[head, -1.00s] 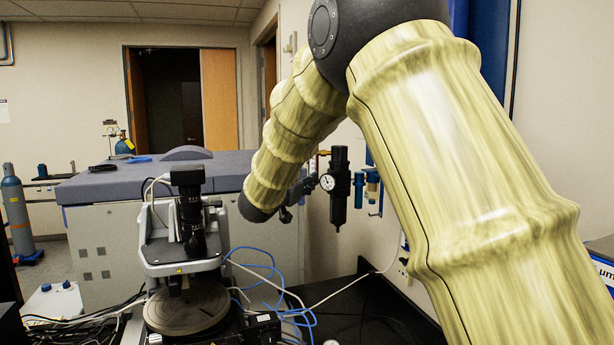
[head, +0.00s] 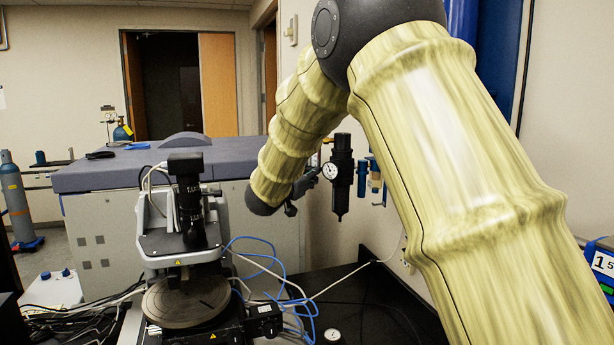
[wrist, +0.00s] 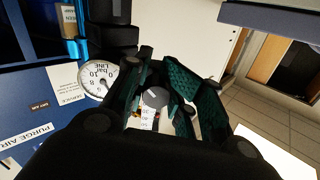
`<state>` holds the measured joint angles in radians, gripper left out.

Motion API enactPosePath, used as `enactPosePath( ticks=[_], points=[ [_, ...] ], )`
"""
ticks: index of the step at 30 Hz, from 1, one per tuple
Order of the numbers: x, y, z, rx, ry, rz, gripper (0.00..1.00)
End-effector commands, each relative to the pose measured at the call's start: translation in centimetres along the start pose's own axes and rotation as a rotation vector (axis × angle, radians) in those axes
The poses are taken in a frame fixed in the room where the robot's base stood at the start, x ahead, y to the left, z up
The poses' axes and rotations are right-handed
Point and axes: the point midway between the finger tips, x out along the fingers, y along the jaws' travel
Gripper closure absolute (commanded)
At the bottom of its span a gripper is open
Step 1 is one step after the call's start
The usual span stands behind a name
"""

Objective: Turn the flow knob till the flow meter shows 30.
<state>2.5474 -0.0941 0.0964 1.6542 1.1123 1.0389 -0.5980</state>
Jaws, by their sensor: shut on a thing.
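In the wrist view, my gripper (wrist: 160,92) has dark green padded fingers around a round grey knob (wrist: 154,98), which I take as the flow knob. The fingers are closed on it, though they hide part of its edge. Just below the knob is a pale strip with small marks (wrist: 146,119), apparently the flow meter scale. It is partly hidden by the gripper, and I cannot read its value. In the head view, my gripper (head: 302,186) is small and dark, close to the black filter unit; the knob cannot be made out there.
A round line pressure gauge (wrist: 98,80) sits left of the fingers, on a blue panel with a PURGE AIR label (wrist: 25,138). The black filter (head: 342,175) hangs by the wall. A stylus profiler (head: 185,245) and blue tubing (head: 270,262) stand below left of my arm.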

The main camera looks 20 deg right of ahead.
Motion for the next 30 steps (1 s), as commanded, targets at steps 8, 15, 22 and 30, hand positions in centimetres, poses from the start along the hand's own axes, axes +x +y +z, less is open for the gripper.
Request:
enactPosePath(
  ticks=[8,15,22,30],
  points=[
    [0.15,-0.22,-1.68,0.008,0.022,-0.001,0.99],
    [0.15,-0.21,-1.71,0.008,0.023,-0.001,0.99],
    [0.16,-0.2,-1.73,0.008,0.023,-0.001,0.99],
    [0.16,-0.2,-1.74,0.008,0.023,-0.001,0.73]
  ],
)
